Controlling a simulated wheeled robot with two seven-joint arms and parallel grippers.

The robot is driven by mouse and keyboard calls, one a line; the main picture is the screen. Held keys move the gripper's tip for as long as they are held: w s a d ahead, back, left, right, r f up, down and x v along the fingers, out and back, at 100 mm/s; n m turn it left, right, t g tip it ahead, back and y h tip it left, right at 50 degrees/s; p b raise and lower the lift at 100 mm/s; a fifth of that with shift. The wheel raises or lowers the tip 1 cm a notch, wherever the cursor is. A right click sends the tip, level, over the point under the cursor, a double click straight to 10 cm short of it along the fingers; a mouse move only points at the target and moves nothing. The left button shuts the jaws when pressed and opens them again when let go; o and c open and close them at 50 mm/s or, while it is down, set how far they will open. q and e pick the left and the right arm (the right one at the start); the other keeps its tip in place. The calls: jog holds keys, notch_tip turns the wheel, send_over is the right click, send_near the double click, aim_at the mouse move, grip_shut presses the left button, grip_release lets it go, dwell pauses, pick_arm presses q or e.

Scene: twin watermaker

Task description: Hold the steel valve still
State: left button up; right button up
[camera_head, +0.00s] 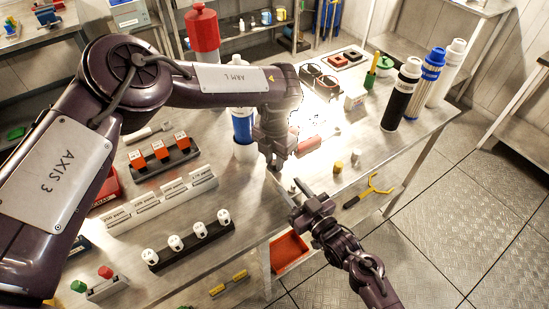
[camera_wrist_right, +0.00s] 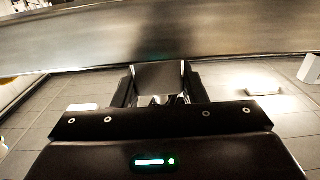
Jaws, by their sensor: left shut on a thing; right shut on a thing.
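My left gripper (camera_head: 276,163) points down over the table near its front edge, left of the bright glare. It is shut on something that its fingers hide. My right gripper (camera_head: 294,191) is just below and to the right, at the table's front edge. In the right wrist view its fingers (camera_wrist_right: 159,92) are shut on a plain grey metal piece (camera_wrist_right: 160,75). This piece may be the steel valve, but I cannot make out its shape. The two grippers are close together in the head view; I cannot tell whether they share one thing.
The metal table (camera_head: 330,190) has strong glare at its middle right. A blue and white canister (camera_head: 242,126) stands behind my left gripper. A yellow forked tool (camera_head: 368,191) and small cylinders (camera_head: 338,167) lie right of the grippers.

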aim_at(274, 162)
pick_arm(q)
jog(key=shift+m, duration=1.6)
jog(key=o, duration=1)
notch_tip(274, 162, up, 12)
jog(key=shift+r, duration=0.1)
pick_arm(e)
jog(key=o, duration=1.3)
